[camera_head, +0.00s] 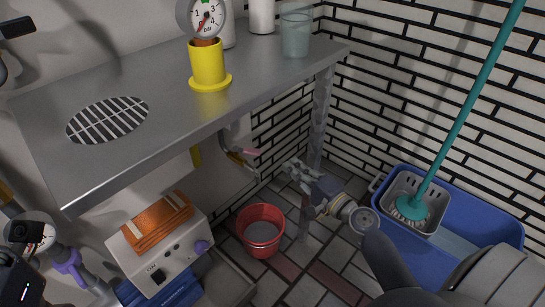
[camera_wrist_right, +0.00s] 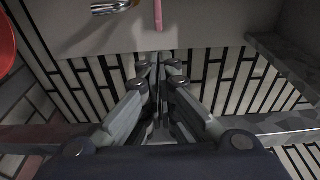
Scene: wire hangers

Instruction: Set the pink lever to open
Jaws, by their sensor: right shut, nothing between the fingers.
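The pink lever (camera_head: 246,150) sits under the metal shelf, on pipework near the wall. It also shows as a thin pink bar at the top middle of the right wrist view (camera_wrist_right: 158,15). My right gripper (camera_head: 289,166) is below the shelf, to the right of the lever and apart from it. Its fingers are together and empty in the right wrist view (camera_wrist_right: 159,62), pointing toward the lever. The shelf edge lies close to the lever, and its mounting is only partly visible. My left gripper is not in view.
The metal shelf (camera_head: 165,120) overhangs the lever, with a yellow gauge stand (camera_head: 208,65) on top and a leg (camera_head: 319,115) near my right gripper. A red bucket (camera_head: 261,232) stands below. A blue tub (camera_head: 465,212) with a mop is at right.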

